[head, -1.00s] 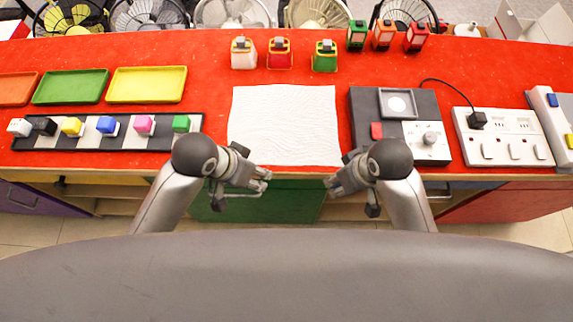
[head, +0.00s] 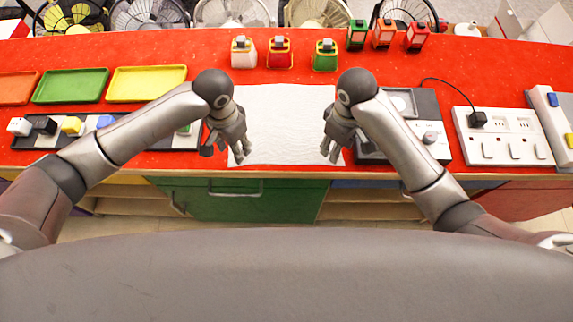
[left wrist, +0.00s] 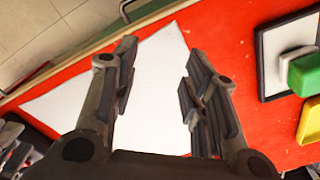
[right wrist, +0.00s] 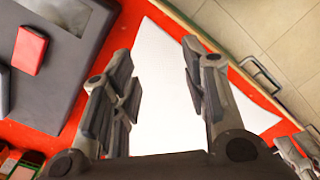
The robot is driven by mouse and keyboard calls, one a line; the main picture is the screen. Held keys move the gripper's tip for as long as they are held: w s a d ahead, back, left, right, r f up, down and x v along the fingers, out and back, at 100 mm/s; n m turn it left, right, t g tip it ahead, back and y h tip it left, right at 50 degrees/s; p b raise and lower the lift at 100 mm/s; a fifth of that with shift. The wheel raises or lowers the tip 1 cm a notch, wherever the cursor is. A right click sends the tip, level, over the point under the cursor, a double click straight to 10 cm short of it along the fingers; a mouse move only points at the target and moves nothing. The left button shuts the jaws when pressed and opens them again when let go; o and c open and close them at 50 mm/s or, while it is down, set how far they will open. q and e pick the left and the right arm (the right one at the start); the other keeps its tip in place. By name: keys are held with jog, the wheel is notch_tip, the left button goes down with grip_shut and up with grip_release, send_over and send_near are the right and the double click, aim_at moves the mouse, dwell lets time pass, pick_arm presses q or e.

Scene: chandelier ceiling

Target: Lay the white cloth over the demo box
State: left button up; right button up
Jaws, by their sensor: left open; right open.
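The white cloth (head: 285,120) lies flat on the red counter between my two grippers. It also shows in the left wrist view (left wrist: 155,80) and the right wrist view (right wrist: 160,90). The demo box (head: 425,108), dark grey with a light panel, stands just right of the cloth, partly hidden by my right arm. Its red button shows in the right wrist view (right wrist: 29,50). My left gripper (head: 240,158) is open over the cloth's near left corner. My right gripper (head: 330,158) is open over the near right corner. Neither holds anything.
A white power strip (head: 500,138) with a plugged-in black cord stands right of the box. Several small coloured containers (head: 280,55) and lanterns (head: 383,36) stand behind the cloth.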

pick_arm(q)
jog(key=shift+f, duration=2.8)
pick_arm(e)
jog(key=shift+f, duration=2.8)
pick_arm(q)
jog(key=shift+f, duration=0.2)
pick_arm(e)
jog(key=shift+f, duration=0.2)
pick_arm(q)
jog(key=shift+r, duration=0.1)
jog(key=c, duration=0.5)
pick_arm(e)
jog(key=shift+r, duration=0.1)
jog(key=c, duration=0.5)
pick_arm(q)
grip_shut()
pick_arm(e)
grip_shut()
jog(key=shift+s+f, duration=0.1)
jog(key=shift+f, duration=0.1)
jog(key=shift+r, duration=0.15)
